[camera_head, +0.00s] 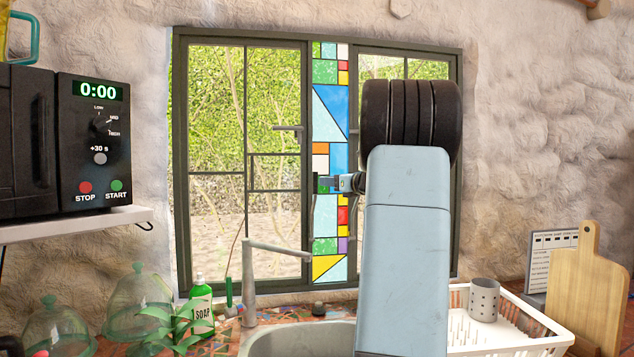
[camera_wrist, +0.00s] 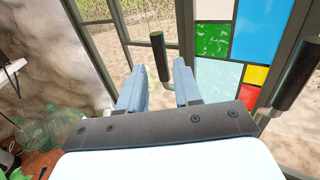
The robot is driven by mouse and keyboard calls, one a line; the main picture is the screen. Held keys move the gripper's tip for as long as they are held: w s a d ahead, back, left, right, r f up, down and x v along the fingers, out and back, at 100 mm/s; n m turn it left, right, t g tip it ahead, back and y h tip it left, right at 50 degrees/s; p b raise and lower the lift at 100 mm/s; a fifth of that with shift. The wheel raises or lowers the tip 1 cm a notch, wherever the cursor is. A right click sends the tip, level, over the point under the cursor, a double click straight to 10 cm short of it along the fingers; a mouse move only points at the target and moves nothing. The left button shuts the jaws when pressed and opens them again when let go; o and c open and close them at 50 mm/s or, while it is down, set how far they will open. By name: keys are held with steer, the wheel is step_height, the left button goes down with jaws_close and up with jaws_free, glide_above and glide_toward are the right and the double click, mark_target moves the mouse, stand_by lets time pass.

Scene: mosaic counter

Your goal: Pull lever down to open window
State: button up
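The window (camera_head: 309,68) has dark frames with two panes, one on each side of a stained-glass strip, and both look shut. The left pane's lever (camera_head: 288,128) lies level, pointing left from the frame; it shows as a dark handle in the wrist view (camera_wrist: 158,52). Another dark lever (camera_wrist: 298,75) is at the right of the wrist view; in the head view my arm mostly hides it. My gripper (camera_head: 326,184) is below and right of the left lever in the head view. In the wrist view its fingers are apart, with the left lever's end showing between their tips; contact is unclear.
A sink with a faucet (camera_head: 249,285) is below the window. A soap bottle (camera_head: 202,308) and glass domes (camera_head: 140,298) stand left, under a microwave (camera_head: 95,145) on a shelf. A white dish rack (camera_head: 535,336) and cutting board (camera_head: 585,290) are at right.

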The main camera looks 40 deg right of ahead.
mark_target(316, 196)
steer(key=w, duration=0.4)
steer(key=w+a, duration=0.1)
steer(key=w, duration=0.2)
steer(key=shift+c, duration=0.4)
jaws_close()
